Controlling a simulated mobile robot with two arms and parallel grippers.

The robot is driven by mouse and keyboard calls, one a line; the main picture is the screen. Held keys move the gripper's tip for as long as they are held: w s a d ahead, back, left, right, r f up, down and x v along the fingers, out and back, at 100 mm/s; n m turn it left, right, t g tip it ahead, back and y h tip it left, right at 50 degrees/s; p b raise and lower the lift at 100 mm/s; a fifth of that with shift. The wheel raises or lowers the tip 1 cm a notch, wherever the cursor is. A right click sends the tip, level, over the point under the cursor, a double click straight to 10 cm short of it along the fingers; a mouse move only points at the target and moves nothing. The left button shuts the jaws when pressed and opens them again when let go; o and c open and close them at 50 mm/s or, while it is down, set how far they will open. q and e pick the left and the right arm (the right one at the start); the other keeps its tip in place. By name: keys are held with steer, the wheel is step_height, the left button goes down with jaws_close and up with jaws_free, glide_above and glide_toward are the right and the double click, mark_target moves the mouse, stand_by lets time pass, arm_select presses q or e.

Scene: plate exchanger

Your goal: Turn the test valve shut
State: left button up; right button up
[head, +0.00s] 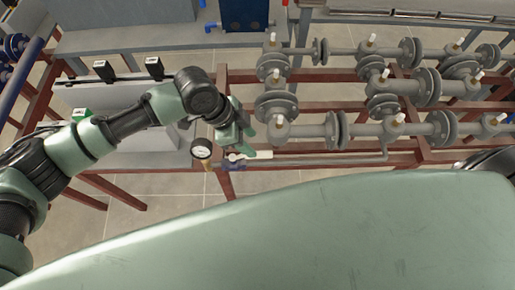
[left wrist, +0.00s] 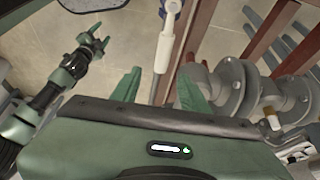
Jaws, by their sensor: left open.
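The test valve (head: 235,158) is a small fitting beside a round pressure gauge (head: 201,148) in the head view. Its white lever handle (head: 286,153) points right, roughly along the thin pipe, and is partly hidden by my gripper. In the left wrist view the handle (left wrist: 165,50) lies between the fingertips, with clear gaps on both sides. My left gripper (head: 257,145) is open at the handle; its spread green fingers show in the left wrist view (left wrist: 160,88). My right gripper (left wrist: 93,42) shows small in the left wrist view, its fingers apart and empty, away from the valve.
Grey flanged pipes and valves (head: 340,130) with pale stems fill the rack to the right. Dark red frame beams (head: 330,158) run beneath them. A grey bench (head: 130,38) stands behind. Tiled floor (head: 140,220) is open in front of the rack.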

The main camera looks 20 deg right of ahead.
mark_target(260, 153)
arm_select(q)
steer(key=shift+w+a+f, duration=0.1)
steer(key=shift+w+a, duration=0.15)
steer(key=shift+f, duration=0.25)
steer(key=p+x, duration=0.1)
steer(key=x, duration=0.6)
steer(key=shift+p, duration=0.4)
jaws_close()
arm_select(e)
steer(key=shift+s+d+r, duration=0.1)
steer(key=shift+s+r, duration=0.4)
steer(key=shift+r, duration=0.2)
arm_select(q)
steer(key=shift+d, duration=0.1)
